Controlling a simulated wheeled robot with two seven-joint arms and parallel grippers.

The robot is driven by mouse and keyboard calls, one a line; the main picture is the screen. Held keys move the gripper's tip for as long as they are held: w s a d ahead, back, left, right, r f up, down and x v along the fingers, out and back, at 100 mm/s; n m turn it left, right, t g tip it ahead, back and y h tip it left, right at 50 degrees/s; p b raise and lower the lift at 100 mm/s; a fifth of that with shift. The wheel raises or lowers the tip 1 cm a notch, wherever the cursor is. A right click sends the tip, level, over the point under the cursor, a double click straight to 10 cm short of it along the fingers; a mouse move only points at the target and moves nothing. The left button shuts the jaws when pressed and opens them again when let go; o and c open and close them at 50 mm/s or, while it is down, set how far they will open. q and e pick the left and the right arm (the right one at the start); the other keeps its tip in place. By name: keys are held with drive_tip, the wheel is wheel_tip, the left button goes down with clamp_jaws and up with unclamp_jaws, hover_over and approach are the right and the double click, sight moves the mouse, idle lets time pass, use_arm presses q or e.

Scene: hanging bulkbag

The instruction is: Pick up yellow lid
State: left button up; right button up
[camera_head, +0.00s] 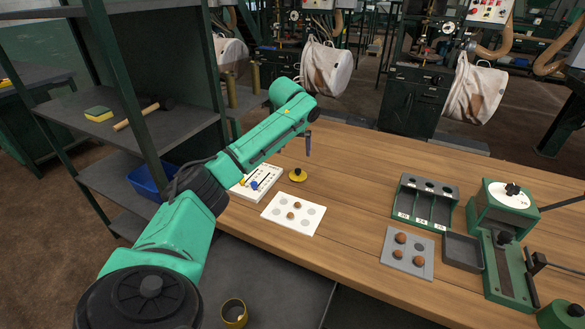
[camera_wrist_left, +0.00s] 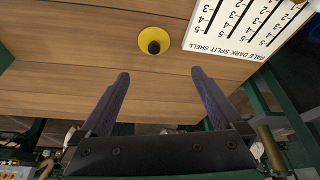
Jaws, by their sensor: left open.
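The yellow lid (camera_head: 298,175) is a small disc with a dark knob, lying on the wooden table behind the white card with round spots. It also shows in the left wrist view (camera_wrist_left: 154,41), knob towards the camera, beyond the fingertips and roughly between their lines. My left gripper (camera_head: 308,146) hangs above the table, just behind and above the lid, not touching it. In the left wrist view its two dark fingers (camera_wrist_left: 160,74) are spread apart with nothing between them. My right gripper is not in view.
A white printed board (camera_head: 256,181) lies left of the lid, and the spotted white card (camera_head: 293,214) in front. A green rack (camera_head: 424,203), a grey card (camera_head: 407,251) and a green machine (camera_head: 503,215) stand right. The table between lid and rack is clear. A shelf (camera_head: 150,135) stands left.

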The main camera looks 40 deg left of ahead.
sight(298, 169)
use_arm(q)
drive_tip(key=x, duration=0.2)
drive_tip(key=d+x, duration=0.1)
drive_tip(key=x, duration=0.2)
drive_tip(key=shift+f, duration=0.2)
drive_tip(key=x, duration=0.5)
drive_tip(key=shift+w+d+f, duration=0.1)
drive_tip(key=shift+f, duration=0.25)
drive_tip(key=shift+w+f, duration=0.1)
drive_tip(key=shift+f, duration=0.1)
drive_tip(key=shift+w+f, duration=0.1)
drive_tip(key=shift+f, duration=0.05)
drive_tip(key=c, duration=1.2)
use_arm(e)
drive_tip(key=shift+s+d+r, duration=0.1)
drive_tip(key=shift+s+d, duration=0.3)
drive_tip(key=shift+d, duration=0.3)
